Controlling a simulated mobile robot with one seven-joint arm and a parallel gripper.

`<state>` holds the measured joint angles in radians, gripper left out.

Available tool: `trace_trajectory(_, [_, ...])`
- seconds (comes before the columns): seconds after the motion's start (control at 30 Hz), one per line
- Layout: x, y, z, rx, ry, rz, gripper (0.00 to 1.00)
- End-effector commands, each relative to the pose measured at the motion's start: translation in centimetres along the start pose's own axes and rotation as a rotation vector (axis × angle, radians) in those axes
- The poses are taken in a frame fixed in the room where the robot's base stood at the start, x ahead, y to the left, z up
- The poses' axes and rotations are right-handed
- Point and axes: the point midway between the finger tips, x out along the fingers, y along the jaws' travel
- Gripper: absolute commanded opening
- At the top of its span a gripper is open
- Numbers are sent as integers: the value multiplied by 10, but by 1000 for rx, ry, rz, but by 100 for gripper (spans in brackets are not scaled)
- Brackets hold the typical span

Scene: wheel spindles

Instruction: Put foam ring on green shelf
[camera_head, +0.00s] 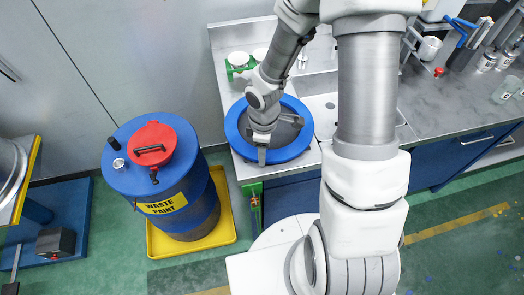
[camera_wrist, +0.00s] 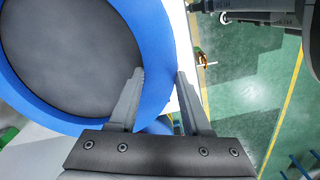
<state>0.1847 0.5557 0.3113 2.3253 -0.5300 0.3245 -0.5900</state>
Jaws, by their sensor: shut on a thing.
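A thick blue ring (camera_head: 234,128), which I take to be the foam ring, surrounds a dark grey round middle at the counter's left end. It fills the upper left of the wrist view (camera_wrist: 155,30). My gripper (camera_head: 262,158) is at the ring's near rim. In the wrist view its two fingers (camera_wrist: 160,76) stand on either side of the blue rim, gripping it. The ring looks level; whether it touches the counter is unclear. No green shelf is plainly recognisable. A small green frame (camera_head: 230,74) with white round pieces stands behind the ring, and a narrow green upright (camera_head: 250,205) is below the counter edge.
A blue waste paint drum (camera_head: 185,200) with a red lid (camera_head: 152,143) stands in a yellow tray (camera_head: 160,243) left of the counter (camera_head: 222,60). A sink (camera_head: 320,105) lies right of the ring. Tools and cans crowd the counter's far right. Green floor is open at lower right.

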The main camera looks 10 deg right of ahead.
Motion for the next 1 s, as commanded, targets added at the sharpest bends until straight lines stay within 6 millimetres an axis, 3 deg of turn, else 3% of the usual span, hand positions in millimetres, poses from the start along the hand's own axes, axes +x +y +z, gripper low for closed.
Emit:
trace_trajectory(0.13, [4, 0, 0, 0, 0, 0, 0])
trace_trajectory(0.17, [4, 0, 0, 0, 0, 0, 50])
trace_trajectory(0.33, [3, 0, 0, 0, 0, 0, 78])
trace_trajectory(0.73, [-6, 1, 0, 1, 1, 2, 78])
trace_trajectory(1.0, [-62, 2, 0, 3, 2, 6, 78])
